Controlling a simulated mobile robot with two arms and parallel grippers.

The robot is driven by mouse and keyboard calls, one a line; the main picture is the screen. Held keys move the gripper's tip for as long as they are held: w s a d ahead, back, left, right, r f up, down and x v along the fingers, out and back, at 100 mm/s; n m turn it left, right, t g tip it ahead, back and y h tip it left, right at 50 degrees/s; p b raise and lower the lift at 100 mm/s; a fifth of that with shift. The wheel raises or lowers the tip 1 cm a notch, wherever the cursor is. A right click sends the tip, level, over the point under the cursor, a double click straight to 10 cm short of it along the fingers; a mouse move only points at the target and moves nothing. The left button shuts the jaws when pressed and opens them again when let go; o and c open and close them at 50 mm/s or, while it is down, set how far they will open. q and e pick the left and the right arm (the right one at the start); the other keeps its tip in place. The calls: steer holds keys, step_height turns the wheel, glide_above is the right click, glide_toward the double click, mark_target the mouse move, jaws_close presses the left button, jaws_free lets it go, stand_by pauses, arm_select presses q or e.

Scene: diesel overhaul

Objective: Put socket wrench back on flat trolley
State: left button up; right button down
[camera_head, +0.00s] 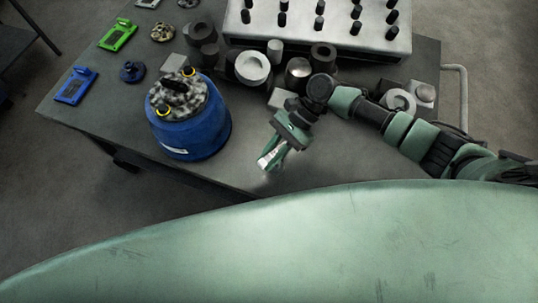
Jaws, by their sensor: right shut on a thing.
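My right gripper (272,162) reaches in from the right and points down over the front part of the flat trolley (335,165). It is shut on a small pale, silvery thing (265,159), which looks like part of the socket wrench. Most of that thing is hidden by the fingers, and I cannot tell whether it touches the trolley top. The trolley has a dark grey top and a light tubular handle at its right end. My left gripper is not in view.
A blue drum (190,135) with mottled contents stands left of the gripper. Grey cylindrical parts (252,68) crowd behind it, before a pale block with black pegs (318,38). Green (118,35) and blue (75,86) flat pieces lie left. The front trolley strip is bare.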

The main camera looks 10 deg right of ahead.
steer(key=shift+f, duration=0.5)
steer(key=c, duration=0.7)
jaws_free()
step_height(320, 180, up, 9)
steer(key=p, duration=0.9)
steer(key=shift+p, duration=0.4)
